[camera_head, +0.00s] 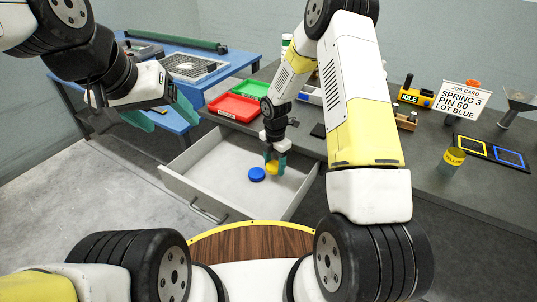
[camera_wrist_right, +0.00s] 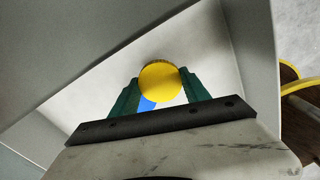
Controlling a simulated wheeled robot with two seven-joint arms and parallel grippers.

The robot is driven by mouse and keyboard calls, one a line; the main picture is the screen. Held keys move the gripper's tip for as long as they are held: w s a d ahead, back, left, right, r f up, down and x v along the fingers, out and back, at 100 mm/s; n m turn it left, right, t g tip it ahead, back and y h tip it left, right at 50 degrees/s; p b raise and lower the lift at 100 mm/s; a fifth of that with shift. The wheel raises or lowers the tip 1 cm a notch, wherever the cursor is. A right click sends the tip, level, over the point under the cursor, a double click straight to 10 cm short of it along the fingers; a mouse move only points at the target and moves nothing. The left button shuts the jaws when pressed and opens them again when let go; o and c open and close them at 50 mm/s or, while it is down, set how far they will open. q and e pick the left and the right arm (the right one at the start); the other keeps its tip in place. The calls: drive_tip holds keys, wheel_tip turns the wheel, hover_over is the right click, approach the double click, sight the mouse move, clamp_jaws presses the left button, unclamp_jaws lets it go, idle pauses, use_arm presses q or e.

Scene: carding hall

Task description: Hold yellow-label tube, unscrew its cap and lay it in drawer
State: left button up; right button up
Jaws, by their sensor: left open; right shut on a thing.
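The yellow-label tube (camera_head: 453,161) stands upright on the dark bench at the right, apart from both grippers; I cannot tell its top clearly. My right gripper (camera_head: 275,160) is inside the open drawer (camera_head: 205,165), shut on a yellow cap (camera_head: 271,168). In the right wrist view the yellow cap (camera_wrist_right: 160,82) sits between the green fingers. A blue cap (camera_head: 257,174) lies on the drawer floor just beside it; it is partly hidden behind the yellow cap in the wrist view (camera_wrist_right: 148,104). My left gripper (camera_head: 160,114) is open and empty, above the floor left of the drawer.
A red tray (camera_head: 235,107) and a green tray (camera_head: 249,89) are on the bench behind the drawer. A job card (camera_head: 463,98), an IDLE box (camera_head: 415,97) and a mat with yellow and blue squares (camera_head: 490,152) are at the right. The drawer's left part is clear.

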sight(274, 178)
drive_tip(key=shift+f, duration=1.95)
drive_tip(key=shift+f, duration=0.15)
drive_tip(key=o, duration=1.5)
drive_tip(key=shift+o, duration=0.2)
